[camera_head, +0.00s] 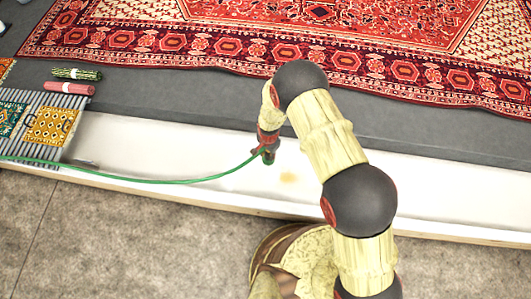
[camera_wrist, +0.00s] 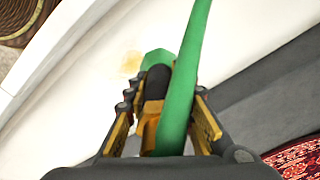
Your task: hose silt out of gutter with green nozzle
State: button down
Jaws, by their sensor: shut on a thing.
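My gripper (camera_head: 267,146) is shut on the green nozzle (camera_head: 268,157) and holds it above the white gutter (camera_head: 215,150). In the wrist view, the nozzle (camera_wrist: 158,57) shows between the fingers of my gripper (camera_wrist: 160,90), its green end pointing at the gutter floor (camera_wrist: 75,120). The nozzle's grip is mostly hidden by the fingers and hose. A green hose (camera_head: 170,181) runs from it to the left; it also crosses the wrist view (camera_wrist: 185,85). A faint tan patch of silt (camera_head: 289,178) lies on the gutter floor, just right of the nozzle; it also shows in the wrist view (camera_wrist: 132,64).
A red patterned rug (camera_head: 200,42) lies on the dark grey floor (camera_head: 190,90) behind the gutter. At left, a slatted grate (camera_head: 73,123) bears small patterned mats; a green roll (camera_head: 77,74) and a red roll (camera_head: 68,88) lie behind it. Stone floor (camera_head: 130,235) lies in front.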

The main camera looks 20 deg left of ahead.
jog(key=w+d+r+p, duration=0.2)
jog(key=d, duration=1)
jog(key=w+d+r+p, duration=0.2)
jog(key=w+d+p, duration=0.1)
jog(key=d, duration=1)
jog(key=shift+p, duration=0.3)
dwell(3.8)
dwell(0.5)
